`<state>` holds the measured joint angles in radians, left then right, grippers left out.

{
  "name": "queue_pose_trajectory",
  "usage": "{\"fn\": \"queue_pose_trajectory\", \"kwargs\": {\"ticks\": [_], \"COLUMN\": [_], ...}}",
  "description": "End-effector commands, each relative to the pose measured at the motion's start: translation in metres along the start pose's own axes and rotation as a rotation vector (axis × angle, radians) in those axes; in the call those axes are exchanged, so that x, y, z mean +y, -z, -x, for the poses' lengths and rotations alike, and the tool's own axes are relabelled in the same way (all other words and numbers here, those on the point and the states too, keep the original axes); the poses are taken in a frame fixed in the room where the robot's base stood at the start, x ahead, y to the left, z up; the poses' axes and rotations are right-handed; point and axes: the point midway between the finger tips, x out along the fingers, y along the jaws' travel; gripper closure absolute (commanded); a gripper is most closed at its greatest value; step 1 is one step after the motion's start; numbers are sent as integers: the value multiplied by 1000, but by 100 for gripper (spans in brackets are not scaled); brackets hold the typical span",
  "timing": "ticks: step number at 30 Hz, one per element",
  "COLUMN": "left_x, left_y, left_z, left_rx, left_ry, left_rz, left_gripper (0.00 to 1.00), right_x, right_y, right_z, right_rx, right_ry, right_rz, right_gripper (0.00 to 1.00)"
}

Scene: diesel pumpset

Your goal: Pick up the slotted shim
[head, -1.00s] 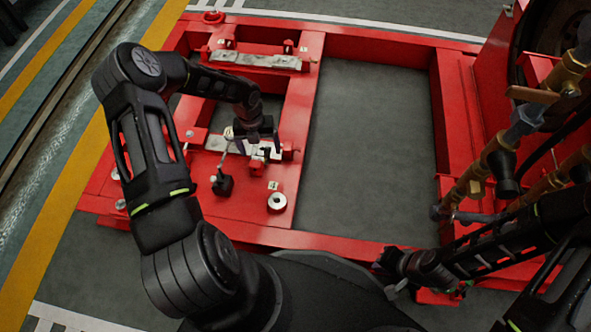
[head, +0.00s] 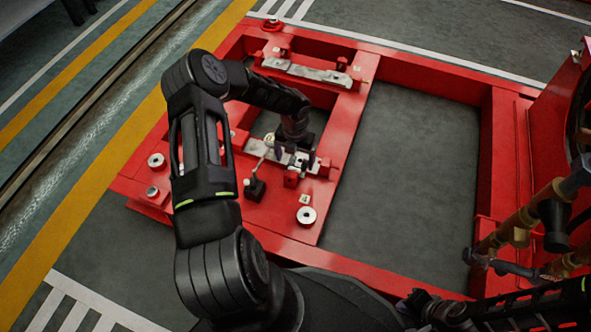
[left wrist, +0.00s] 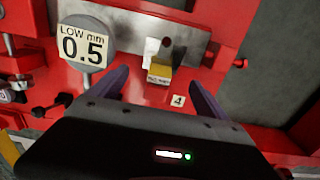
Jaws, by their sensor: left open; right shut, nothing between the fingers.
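My left gripper (head: 297,158) is open, pointing down at a grey metal bar on the near left part of the red frame. In the left wrist view its purple fingers (left wrist: 160,80) stand apart. A small pale piece with a yellow tab (left wrist: 159,73) lies ahead of the gap between them, beside the bar; it may be the slotted shim, but its slot cannot be made out. The fingers do not visibly touch it. My right gripper (head: 440,309) is shut and empty at the bottom right, low in the head view.
A grey bar (left wrist: 130,28) runs behind. The red frame (head: 340,175) carries a black-based stand (head: 255,190) and a pale ring (head: 306,215). Brass pipes (head: 520,215) stand at right.

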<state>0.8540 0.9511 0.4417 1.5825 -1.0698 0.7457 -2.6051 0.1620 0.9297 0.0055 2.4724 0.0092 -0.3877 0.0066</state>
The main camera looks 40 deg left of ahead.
Motion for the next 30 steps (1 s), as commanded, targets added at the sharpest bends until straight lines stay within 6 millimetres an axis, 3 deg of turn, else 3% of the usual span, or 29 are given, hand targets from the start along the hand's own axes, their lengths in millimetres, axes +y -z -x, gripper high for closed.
{"fn": "queue_pose_trajectory", "kwargs": {"ticks": [5, 15, 30], "left_x": [0, -1, 0], "left_y": [0, 0, 0], "left_z": [-5, -50, -52], "left_rx": [1, 1, 0], "left_ry": [1, 1, 1], "left_rz": [0, -1, 0], "left_gripper": [13, 13, 13], "right_x": [1, 7, 7], "right_y": [0, 2, 2], "right_z": [-2, -23, -22], "right_rx": [1, 10, 12], "right_ry": [0, 0, 0], "right_rz": [0, -1, -1], "right_gripper": [100, 100, 100]}}
